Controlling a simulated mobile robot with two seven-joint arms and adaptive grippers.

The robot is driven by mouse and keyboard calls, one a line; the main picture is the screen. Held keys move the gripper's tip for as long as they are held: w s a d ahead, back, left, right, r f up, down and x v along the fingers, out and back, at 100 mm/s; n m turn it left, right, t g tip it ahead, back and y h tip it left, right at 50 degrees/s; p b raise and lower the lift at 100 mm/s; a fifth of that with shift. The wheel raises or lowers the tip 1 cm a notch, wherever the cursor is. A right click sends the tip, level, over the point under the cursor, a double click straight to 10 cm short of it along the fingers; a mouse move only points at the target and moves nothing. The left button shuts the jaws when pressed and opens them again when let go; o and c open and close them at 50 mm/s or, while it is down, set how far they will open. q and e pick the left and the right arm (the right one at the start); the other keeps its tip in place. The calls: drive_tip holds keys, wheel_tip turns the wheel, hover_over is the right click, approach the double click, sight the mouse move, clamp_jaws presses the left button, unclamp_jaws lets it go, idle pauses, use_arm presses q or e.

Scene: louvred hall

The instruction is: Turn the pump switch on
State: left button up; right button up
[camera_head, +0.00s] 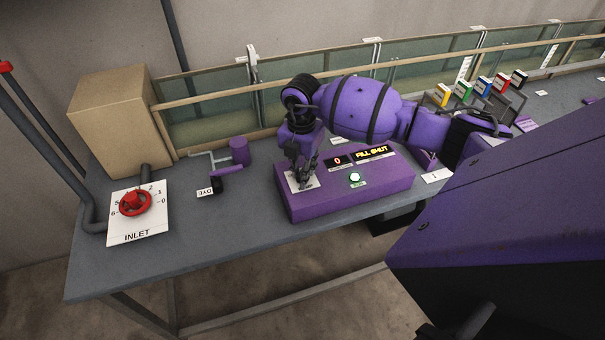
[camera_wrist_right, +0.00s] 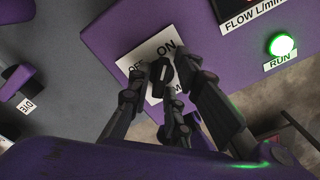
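The purple pump console (camera_head: 350,196) stands on the grey bench, with a display reading "FILL SHUT" (camera_head: 371,152), a red "0" and a lit green RUN button (camera_head: 354,178). At its left end is a white switch plate (camera_wrist_right: 152,52), marked ON at the top and OFF to the left. A small black switch knob (camera_wrist_right: 161,72) sits on it. My right gripper (camera_head: 303,176) is over the plate, pointing down. In the right wrist view its fingers (camera_wrist_right: 165,78) are spread around the knob, with contact unclear. My left gripper is not in view.
A red INLET valve wheel (camera_head: 134,201) on a white dial and a cardboard-coloured box (camera_head: 117,107) are at left. A purple dye cylinder (camera_head: 239,151) with a dark handle stands between box and console. A glass-walled channel (camera_head: 211,90) runs behind; several coloured cartons (camera_head: 481,87) stand at right.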

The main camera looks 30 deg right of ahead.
drive_tip(key=shift+o, duration=0.8)
drive_tip(key=shift+r, duration=0.55)
wheel_tip(320, 180, up, 4)
drive_tip(key=shift+f+p, duration=0.15)
drive_tip(key=shift+p, duration=0.5)
drive_tip(key=shift+r, duration=1.1)
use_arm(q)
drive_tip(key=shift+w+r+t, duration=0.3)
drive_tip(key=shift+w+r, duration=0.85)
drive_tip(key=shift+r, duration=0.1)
